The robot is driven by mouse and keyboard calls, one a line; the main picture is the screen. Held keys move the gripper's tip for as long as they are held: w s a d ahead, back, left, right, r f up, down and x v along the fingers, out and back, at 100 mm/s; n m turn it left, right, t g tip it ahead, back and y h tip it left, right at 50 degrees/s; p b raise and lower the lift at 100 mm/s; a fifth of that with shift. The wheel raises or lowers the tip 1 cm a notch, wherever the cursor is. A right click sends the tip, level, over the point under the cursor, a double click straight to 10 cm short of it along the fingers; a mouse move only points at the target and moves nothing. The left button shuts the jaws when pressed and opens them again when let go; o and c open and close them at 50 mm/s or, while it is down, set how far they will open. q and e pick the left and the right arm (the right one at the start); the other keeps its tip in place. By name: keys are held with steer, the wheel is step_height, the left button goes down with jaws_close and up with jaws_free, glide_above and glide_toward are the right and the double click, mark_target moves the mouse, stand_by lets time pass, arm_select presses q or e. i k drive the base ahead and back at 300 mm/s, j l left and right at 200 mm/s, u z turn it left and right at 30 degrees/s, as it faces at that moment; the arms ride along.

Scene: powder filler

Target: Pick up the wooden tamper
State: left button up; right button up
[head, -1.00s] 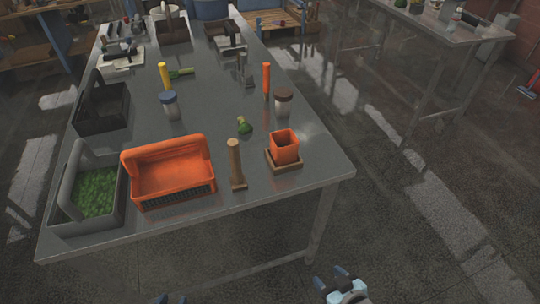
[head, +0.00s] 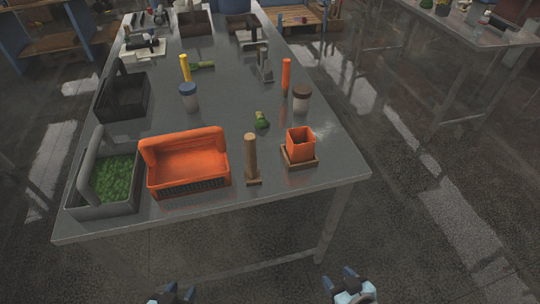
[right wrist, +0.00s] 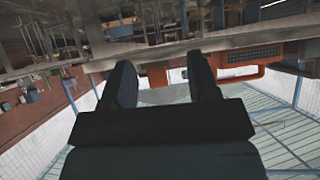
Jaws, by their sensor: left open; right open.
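The wooden tamper (head: 251,157) stands upright near the front edge of the metal table, between the orange basket and the orange square pot. It has a round handle and a flat base. My left gripper (head: 172,292) is at the bottom of the head view, in front of the table and below its edge, open and empty. My right gripper (head: 343,278) is to the right of it, also short of the table, open and empty. In the right wrist view its two dark fingers (right wrist: 162,85) are spread apart with nothing between them.
An orange basket (head: 187,184) stands left of the tamper, and a grey crate with green contents (head: 75,203) further left. An orange pot (head: 300,142) on a wooden tray (head: 315,162) stands right. Jars, a green item (head: 261,121) and upright sticks stand behind. The table's front edge (head: 215,215) lies ahead.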

mark_target(252, 177)
steer(key=z, duration=1.4)
steer(key=k+j+z, duration=0.25)
steer(key=j, duration=0.15)
steer(key=k+j+z, duration=0.3)
steer(key=k+j, duration=0.1)
steer(key=j, duration=0.2)
steer(key=k+j, duration=0.15)
steer(key=j, duration=0.2)
steer(key=i, duration=0.3)
